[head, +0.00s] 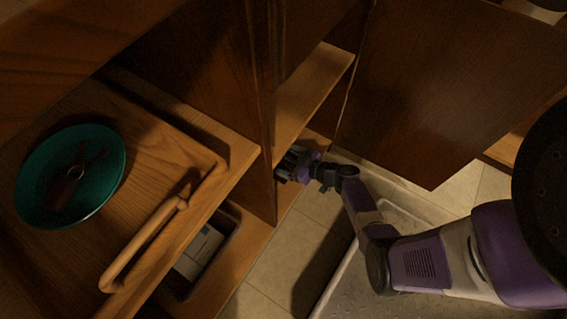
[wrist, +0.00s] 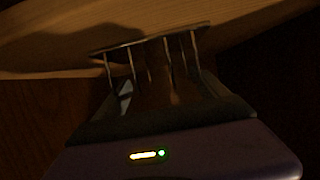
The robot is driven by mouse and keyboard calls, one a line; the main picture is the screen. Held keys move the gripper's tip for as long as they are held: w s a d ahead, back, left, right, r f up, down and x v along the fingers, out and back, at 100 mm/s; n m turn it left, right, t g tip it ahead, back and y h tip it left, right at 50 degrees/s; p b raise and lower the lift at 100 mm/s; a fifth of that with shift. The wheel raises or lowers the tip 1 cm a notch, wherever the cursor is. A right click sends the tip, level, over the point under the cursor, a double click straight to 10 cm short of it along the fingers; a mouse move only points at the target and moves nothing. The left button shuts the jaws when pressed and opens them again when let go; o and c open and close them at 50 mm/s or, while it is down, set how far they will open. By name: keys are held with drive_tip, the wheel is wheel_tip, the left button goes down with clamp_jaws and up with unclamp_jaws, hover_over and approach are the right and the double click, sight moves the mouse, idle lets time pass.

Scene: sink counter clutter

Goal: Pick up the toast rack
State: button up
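A dark metal rack-like thing with several thin bars and a flat edge, which looks like the toast rack (wrist: 150,44), is directly in front of my gripper in the wrist view. My gripper (head: 284,170) is low by the open cabinet's front edge in the head view. Dark shapes are bunched at its tip there, too small and dim to tell rack from fingers. In the wrist view my purple palm fills the bottom, close to the rack. The fingers do not show clearly, so I cannot tell whether they hold it.
A teal plate (head: 105,180) with a small dark brown item on it stands on a wooden surface at left. A wooden handle bar (head: 150,230) is beside it. An upright cabinet panel (head: 245,90) and an open door (head: 440,90) flank my gripper. Tiled floor (head: 290,240) lies below.

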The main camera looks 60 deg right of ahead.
drive_tip(key=c, duration=0.8)
drive_tip(key=shift+r, duration=0.1)
